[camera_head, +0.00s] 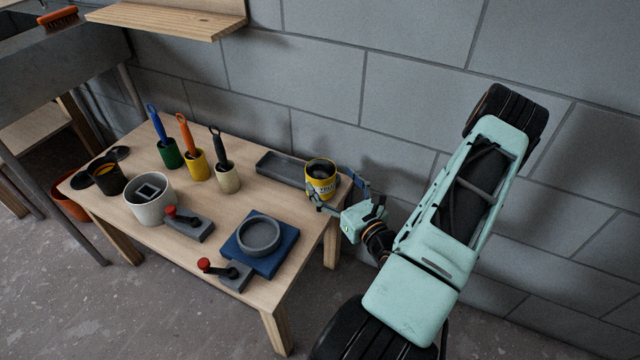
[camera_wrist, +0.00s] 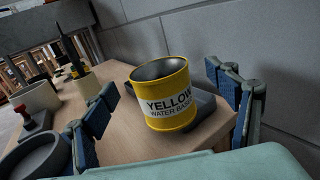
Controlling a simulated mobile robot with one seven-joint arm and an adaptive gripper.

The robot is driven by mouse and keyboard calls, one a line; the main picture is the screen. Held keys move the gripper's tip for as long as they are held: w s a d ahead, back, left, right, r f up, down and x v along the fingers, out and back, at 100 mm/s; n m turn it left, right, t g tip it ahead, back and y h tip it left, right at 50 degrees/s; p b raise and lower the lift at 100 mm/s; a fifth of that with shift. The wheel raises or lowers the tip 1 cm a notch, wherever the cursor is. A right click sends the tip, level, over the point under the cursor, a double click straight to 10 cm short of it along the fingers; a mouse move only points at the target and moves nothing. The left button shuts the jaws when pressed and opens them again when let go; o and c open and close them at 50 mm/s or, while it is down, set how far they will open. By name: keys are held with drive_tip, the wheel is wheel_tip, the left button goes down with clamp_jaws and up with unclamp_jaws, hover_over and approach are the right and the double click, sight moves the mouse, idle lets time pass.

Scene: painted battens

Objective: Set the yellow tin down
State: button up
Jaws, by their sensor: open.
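The yellow tin (camera_head: 320,182) stands upright at the right end of the wooden table (camera_head: 262,209), near its back edge. In the wrist view the tin (camera_wrist: 165,100) shows a white label reading "YELLOW WATER BASED", and its top is open with a dark inside. My gripper (camera_head: 340,188) is at the table's right end, reaching in from the right. Its blue-padded fingers (camera_wrist: 168,110) are apart on either side of the tin, with visible gaps, so it is open. Whether the tin's base is flat on the tabletop or on the tray's edge is hard to tell.
A grey tray (camera_head: 282,168) lies just left of the tin. A blue block with a grey ring (camera_head: 260,236) is toward the front. Brushes stand in green, yellow and cream pots (camera_head: 228,178). The block wall is close behind.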

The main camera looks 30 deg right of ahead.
sight(314, 161)
drive_tip(key=w+b, duration=0.1)
drive_tip(key=w, duration=0.4)
drive_tip(key=shift+w+b, duration=0.15)
drive_tip(key=shift+b, duration=0.25)
drive_tip(key=c, duration=1.9)
drive_tip(key=shift+o, duration=0.2)
drive_tip(key=shift+r, duration=0.1)
drive_tip(key=shift+r+p, duration=0.3)
drive_tip(key=shift+r, duration=0.25)
drive_tip(key=s+a+r+p, duration=0.3)
drive_tip(key=s+r+p, duration=0.6)
drive_tip(key=s+r, duration=0.2)
drive_tip(key=s, duration=0.2)
drive_tip(key=shift+s+a+r, duration=0.25)
drive_tip(key=shift+s+r, duration=0.05)
drive_tip(key=shift+r, duration=0.1)
